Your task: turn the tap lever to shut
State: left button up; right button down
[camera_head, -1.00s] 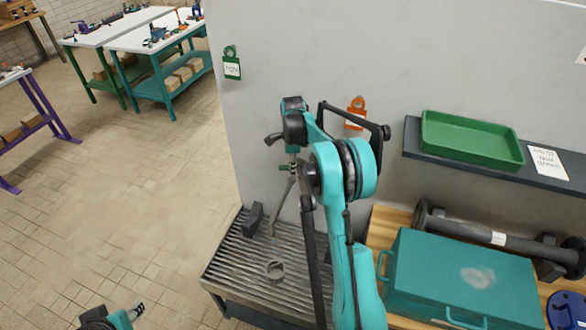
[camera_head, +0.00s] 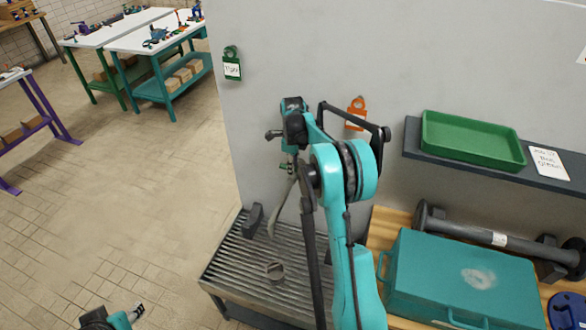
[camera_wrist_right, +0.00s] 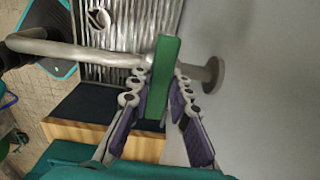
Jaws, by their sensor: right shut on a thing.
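The tap's green lever (camera_wrist_right: 160,72) stands between the two fingers of my right gripper (camera_wrist_right: 160,100) in the right wrist view. The fingers are shut on it, one on each side. The lever lies roughly square across the grey tap pipe (camera_wrist_right: 75,50), which runs to a round flange (camera_wrist_right: 213,75) on the wall. In the head view my right gripper (camera_head: 288,165) is at the tap, small and partly hidden by my arm. The grey spout (camera_head: 283,208) hangs down below it. My left gripper (camera_head: 137,312) is low at the left, far from the tap; its opening is unclear.
A ribbed metal drain stand (camera_head: 235,265) with a round ring (camera_head: 275,270) is below the tap. A teal case (camera_head: 460,275) and a dark pipe (camera_head: 470,232) lie on the bench at right. A green tray (camera_head: 470,138) sits on a wall shelf.

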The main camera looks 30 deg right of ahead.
jog(key=c, duration=1.4)
grip_release()
notch_tip(320, 180, up, 12)
